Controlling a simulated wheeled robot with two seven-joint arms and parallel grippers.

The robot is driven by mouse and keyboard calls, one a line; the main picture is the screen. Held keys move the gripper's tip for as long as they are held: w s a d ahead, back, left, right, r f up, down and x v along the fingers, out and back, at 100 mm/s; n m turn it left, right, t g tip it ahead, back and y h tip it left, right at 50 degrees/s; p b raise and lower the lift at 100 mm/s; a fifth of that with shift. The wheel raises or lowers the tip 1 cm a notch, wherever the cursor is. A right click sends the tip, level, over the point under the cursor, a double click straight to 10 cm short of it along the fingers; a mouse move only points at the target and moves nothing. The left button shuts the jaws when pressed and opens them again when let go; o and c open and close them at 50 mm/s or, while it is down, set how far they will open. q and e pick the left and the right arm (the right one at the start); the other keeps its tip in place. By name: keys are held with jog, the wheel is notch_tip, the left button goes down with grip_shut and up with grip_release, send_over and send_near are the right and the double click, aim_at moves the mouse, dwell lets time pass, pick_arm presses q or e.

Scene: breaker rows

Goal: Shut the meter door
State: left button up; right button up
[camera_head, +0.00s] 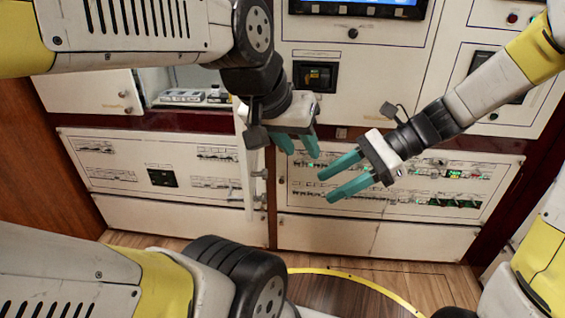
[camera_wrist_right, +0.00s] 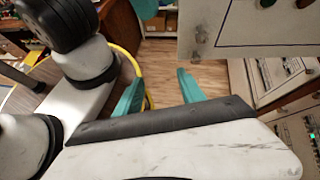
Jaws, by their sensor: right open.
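An open white door (camera_head: 246,165) stands out from the cabinet, seen nearly edge-on in the head view; I take it to be the meter door. Small metal fittings show on its right side. Behind its upper part is an open compartment (camera_head: 160,82) with small items inside. My left gripper (camera_head: 300,154) is just right of the door's upper part, its teal fingers apart and empty; I cannot tell whether its wrist touches the door. My right gripper (camera_head: 327,187) is open and empty, further right, before the lower breaker panel. Its spread fingers also show in the right wrist view (camera_wrist_right: 160,78).
Lower breaker panels (camera_head: 155,172) and (camera_head: 430,187) flank the door. A dark red ledge (camera_head: 150,122) runs above them. A black switch (camera_head: 315,76) and a screen (camera_head: 365,6) are higher up. A white panel (camera_wrist_right: 235,30) is close at upper right in the wrist view. Wood floor (camera_head: 455,282) lies below.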

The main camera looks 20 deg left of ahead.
aim_at(265, 174)
jog(key=w+a+f+m+g+y, duration=0.2)
jog(key=w+a+f+m+y, duration=0.25)
jog(key=a+m+y, duration=0.4)
jog(key=shift+m+h, duration=0.75)
jog(key=shift+h, duration=0.2)
jog(key=x, duration=0.2)
jog(key=w+x, duration=0.1)
jog(key=x, duration=0.5)
jog(key=shift+a, duration=0.5)
grip_shut()
jog(key=shift+w+t, duration=0.1)
jog(key=shift+t, duration=0.2)
